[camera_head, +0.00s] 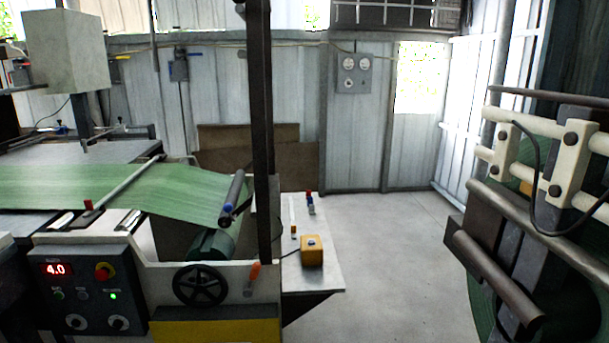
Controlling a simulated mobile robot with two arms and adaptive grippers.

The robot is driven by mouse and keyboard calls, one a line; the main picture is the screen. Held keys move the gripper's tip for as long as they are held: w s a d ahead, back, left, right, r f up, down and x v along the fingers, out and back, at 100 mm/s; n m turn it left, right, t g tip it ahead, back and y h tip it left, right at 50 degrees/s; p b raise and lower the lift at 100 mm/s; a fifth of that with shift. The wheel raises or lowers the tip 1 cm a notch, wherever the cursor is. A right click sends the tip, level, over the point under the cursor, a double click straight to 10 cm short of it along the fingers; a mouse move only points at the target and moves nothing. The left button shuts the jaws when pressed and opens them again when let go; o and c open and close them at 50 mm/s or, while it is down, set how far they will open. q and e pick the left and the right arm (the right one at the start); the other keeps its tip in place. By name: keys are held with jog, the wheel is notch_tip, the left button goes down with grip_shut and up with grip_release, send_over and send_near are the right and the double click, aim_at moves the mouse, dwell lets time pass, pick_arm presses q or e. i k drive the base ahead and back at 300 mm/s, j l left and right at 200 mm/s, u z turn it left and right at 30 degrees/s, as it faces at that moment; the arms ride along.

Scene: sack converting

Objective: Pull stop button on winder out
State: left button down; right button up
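A red mushroom-shaped stop button (103,271) on a yellow ring sits at the upper right of a dark control panel (90,308). The panel is on the front of the machine at the left, which carries a green web (110,187). I cannot tell from this view whether the button is pressed in or out. The panel has a red display (57,269) reading 4.0, a lit green lamp (113,296) and two knobs below. Neither of my grippers is in view.
A black handwheel (200,286) and an orange handle (254,271) are right of the panel. A side table (325,272) holds a yellow box (312,252). Another roller machine (490,190) with green material stands at the right. The floor (400,250) between is clear.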

aim_at(101, 274)
jog(key=u, duration=1.35)
